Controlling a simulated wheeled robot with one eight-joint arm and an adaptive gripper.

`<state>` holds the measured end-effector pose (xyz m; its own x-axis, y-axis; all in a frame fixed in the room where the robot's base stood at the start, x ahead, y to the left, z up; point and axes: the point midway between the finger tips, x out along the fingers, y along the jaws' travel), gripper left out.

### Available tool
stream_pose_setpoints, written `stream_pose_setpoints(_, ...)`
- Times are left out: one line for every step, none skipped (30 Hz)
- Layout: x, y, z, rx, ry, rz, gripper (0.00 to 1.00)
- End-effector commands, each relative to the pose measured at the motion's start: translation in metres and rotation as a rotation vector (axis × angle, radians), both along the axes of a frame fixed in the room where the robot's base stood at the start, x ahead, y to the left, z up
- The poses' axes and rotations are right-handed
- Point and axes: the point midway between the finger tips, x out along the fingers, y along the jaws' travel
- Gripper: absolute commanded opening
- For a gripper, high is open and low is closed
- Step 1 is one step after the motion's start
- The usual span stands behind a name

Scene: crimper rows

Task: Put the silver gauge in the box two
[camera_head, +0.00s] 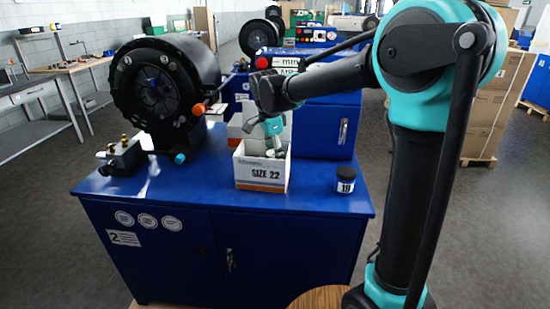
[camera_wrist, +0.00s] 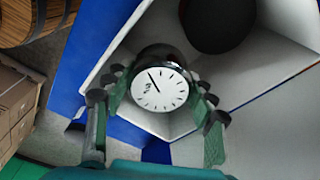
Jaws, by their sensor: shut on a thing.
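The silver gauge (camera_wrist: 159,90), with a white dial and a black needle, sits between the two green fingers of my gripper (camera_wrist: 161,84) in the wrist view. My gripper is shut on it. In the head view my gripper (camera_head: 273,132) reaches down into the open top of a white box (camera_head: 262,174) marked "SIZE 22". White box walls surround the gauge in the wrist view. I cannot tell whether the gauge touches the box floor. In the head view small grey shapes show at the box opening, but the gauge is not clear there.
The box stands on a blue cabinet (camera_head: 165,205) marked "2". A black crimper (camera_head: 160,90) stands left of it, a black jar (camera_head: 345,186) marked "19" right. Another open box (camera_head: 238,127) is behind. A dark round thing (camera_wrist: 215,22) shows beyond the gauge.

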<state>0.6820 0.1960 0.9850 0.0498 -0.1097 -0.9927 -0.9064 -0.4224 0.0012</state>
Motion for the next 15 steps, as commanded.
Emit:
stream_pose_setpoints(0.0, 0.0, -0.0029, 0.0, 0.0, 0.0, 0.2)
stream_pose_setpoints(0.0001, 0.0, -0.0033, 0.0, 0.0, 0.0, 0.2)
stream_pose_setpoints(0.0001, 0.0001, -0.0031, 0.0, 0.0, 0.0, 0.2)
stream_pose_setpoints(0.0001, 0.0, -0.0029, 0.0, 0.0, 0.0, 0.2)
stream_pose_setpoints(0.0001, 0.0, -0.0029, 0.0, 0.0, 0.0, 0.2)
stream_pose_setpoints(0.0001, 0.0, -0.0028, 0.0, 0.0, 0.0, 0.2)
stream_pose_setpoints(0.0001, 0.0, -0.0028, 0.0, 0.0, 0.0, 0.2)
stream_pose_setpoints(0.0001, 0.0001, -0.0031, 0.0, 0.0, 0.0, 0.2)
stream_pose_setpoints(0.0001, 0.0, -0.0038, 0.0, 0.0, 0.0, 0.2)
stream_pose_setpoints(0.0002, 0.0, -0.0046, 0.0, 0.0, 0.0, 0.2)
stream_pose_setpoints(0.0002, 0.0001, -0.0054, 0.0, 0.0, 0.0, 0.2)
stream_pose_setpoints(0.0003, 0.0001, -0.0065, 0.0, 0.0, 0.0, 0.2)
stream_pose_setpoints(0.0003, 0.0001, -0.0073, 0.0, 0.0, 0.0, 0.2)
stream_pose_setpoints(0.0003, 0.0001, -0.0081, 0.0, 0.0, 0.0, 0.2)
stream_pose_setpoints(0.0003, 0.0001, -0.0092, 0.0, 0.0, 0.0, 0.2)
